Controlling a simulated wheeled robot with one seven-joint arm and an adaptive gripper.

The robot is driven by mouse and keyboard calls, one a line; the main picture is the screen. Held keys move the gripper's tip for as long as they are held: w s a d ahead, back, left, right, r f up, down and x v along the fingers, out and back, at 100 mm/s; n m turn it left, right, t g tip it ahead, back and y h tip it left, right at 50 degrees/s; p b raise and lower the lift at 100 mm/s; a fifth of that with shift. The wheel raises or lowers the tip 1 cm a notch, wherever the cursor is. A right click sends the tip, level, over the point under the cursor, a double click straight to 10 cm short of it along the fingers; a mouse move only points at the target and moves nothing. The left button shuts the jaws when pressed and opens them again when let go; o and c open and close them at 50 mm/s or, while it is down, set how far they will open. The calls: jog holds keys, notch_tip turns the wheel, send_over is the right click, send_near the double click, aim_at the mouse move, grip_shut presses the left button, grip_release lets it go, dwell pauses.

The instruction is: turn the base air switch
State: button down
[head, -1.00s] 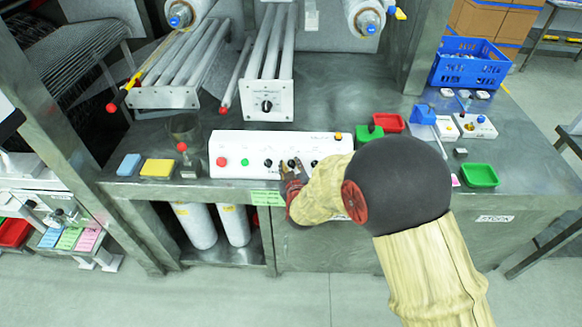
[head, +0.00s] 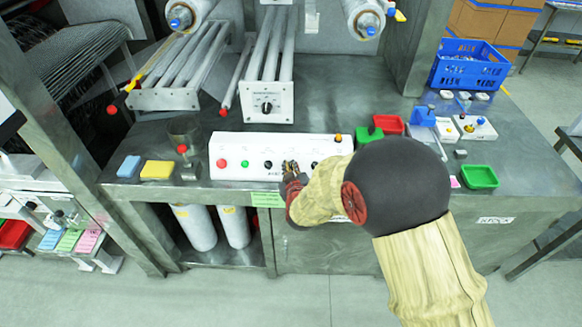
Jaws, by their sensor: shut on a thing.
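A white control box (head: 230,147) stands at the front of the metal bench. Its face carries a red button (head: 222,163), a green button (head: 245,164) and several black rotary switches. One black switch (head: 268,165) shows just left of my gripper, and another (head: 314,165) shows to its right. My gripper (head: 291,168) is at the box's face between these two, shut on a switch there. The gripped switch is hidden by the fingers, so I cannot read its position or its label.
A roller unit's white end plate with a black knob (head: 266,106) stands behind the box. Blue (head: 129,166) and yellow (head: 157,169) pads lie at the left. Green (head: 480,176) and red trays (head: 390,124) and a blue crate (head: 469,64) are at the right.

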jog(key=shift+m, duration=0.4)
jog(key=shift+m+h+b, duration=0.5)
jog(key=shift+m+b, duration=0.05)
jog(key=shift+m, duration=0.45)
jog(key=m+h, duration=0.1)
jog(key=m, duration=0.3)
jog(key=shift+t+b, duration=0.3)
jog(key=shift+b, duration=0.1)
jog(key=m+h, duration=0.1)
jog(key=m, duration=0.2)
jog(key=m+h, duration=0.1)
jog(key=m, duration=0.2)
jog(key=shift+d+r+m, duration=0.1)
jog(key=shift+m, duration=0.6)
jog(key=c, duration=2)
grip_release()
jog(key=shift+o, duration=0.4)
jog(key=shift+w+g, duration=0.1)
jog(key=shift+g, duration=0.3)
